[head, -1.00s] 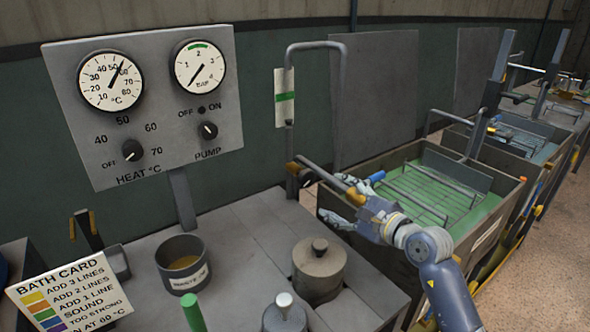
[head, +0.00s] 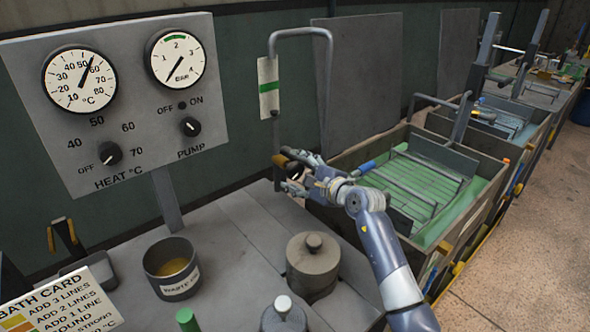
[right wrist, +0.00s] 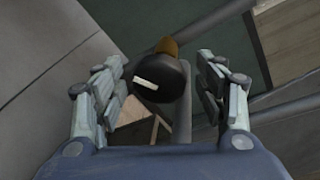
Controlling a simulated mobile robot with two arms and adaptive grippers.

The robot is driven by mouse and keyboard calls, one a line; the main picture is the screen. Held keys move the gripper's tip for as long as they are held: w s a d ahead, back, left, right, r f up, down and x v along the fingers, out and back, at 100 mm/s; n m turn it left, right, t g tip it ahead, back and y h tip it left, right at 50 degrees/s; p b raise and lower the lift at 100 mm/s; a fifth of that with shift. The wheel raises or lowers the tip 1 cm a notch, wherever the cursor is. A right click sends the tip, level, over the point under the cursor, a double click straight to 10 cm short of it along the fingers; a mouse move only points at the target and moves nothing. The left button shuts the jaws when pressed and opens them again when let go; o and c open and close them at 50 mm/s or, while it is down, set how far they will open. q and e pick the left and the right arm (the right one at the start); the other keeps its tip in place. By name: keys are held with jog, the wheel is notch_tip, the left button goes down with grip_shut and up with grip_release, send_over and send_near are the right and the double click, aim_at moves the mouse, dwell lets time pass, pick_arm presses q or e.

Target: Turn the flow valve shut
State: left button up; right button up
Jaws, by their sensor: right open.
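The flow valve shows in the right wrist view as a round black knob (right wrist: 160,85) with a white mark and a brass-coloured part (right wrist: 167,47) behind it. The valve sits low on the grey pipe (head: 328,90), beside the bath tank. My right gripper (head: 291,172) is open at the valve, coming from the right, and hides most of it in the head view. In the right wrist view the knob lies between the two open fingers (right wrist: 163,88), nearer the left one. Whether a finger touches it I cannot tell. My left gripper is not in view.
The tank (head: 345,160) with green liquid and a metal rack stands right of the valve. A panel (head: 60,150) with gauges and knobs is at left. A cup (head: 172,285) and a lidded pot (head: 312,285) stand on the grey bench.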

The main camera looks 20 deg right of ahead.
jog(key=shift+w+a+f, duration=0.15)
jog(key=shift+w+a, duration=0.05)
jog(key=shift+w, duration=0.3)
jog(key=c, duration=0.3)
jog(key=shift+s, duration=0.1)
jog(key=c, duration=0.8)
jog(key=shift+m, duration=0.3)
jog(key=shift+m+p, duration=0.3)
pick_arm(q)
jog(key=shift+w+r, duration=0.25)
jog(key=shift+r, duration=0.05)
